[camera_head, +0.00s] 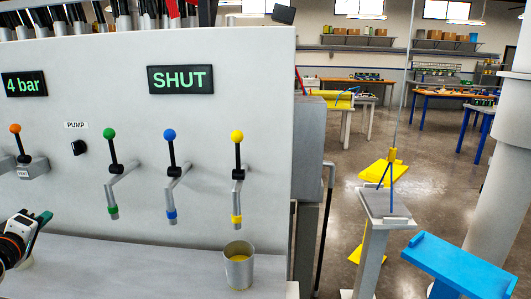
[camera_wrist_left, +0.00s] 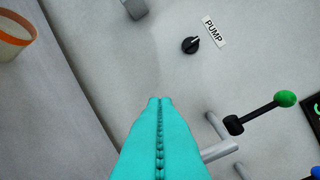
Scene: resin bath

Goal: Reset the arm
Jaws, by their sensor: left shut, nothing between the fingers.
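My left gripper (camera_head: 42,219) is at the lower left of the head view, in front of the grey panel (camera_head: 230,130). Its teal fingers are shut with nothing between them, as the left wrist view (camera_wrist_left: 160,105) shows. They touch no lever. In the wrist view the fingertips lie below the black pump knob (camera_wrist_left: 191,45) and left of the green-knobbed lever (camera_wrist_left: 262,111). My right gripper is in neither view.
The panel has orange (camera_head: 15,128), green (camera_head: 109,132), blue (camera_head: 169,134) and yellow (camera_head: 237,135) levers. Displays read "4 bar" (camera_head: 24,84) and "SHUT" (camera_head: 181,79). A metal cup (camera_head: 239,268) with yellow contents stands under the yellow spout. An orange-rimmed cup (camera_wrist_left: 14,36) shows in the wrist view.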

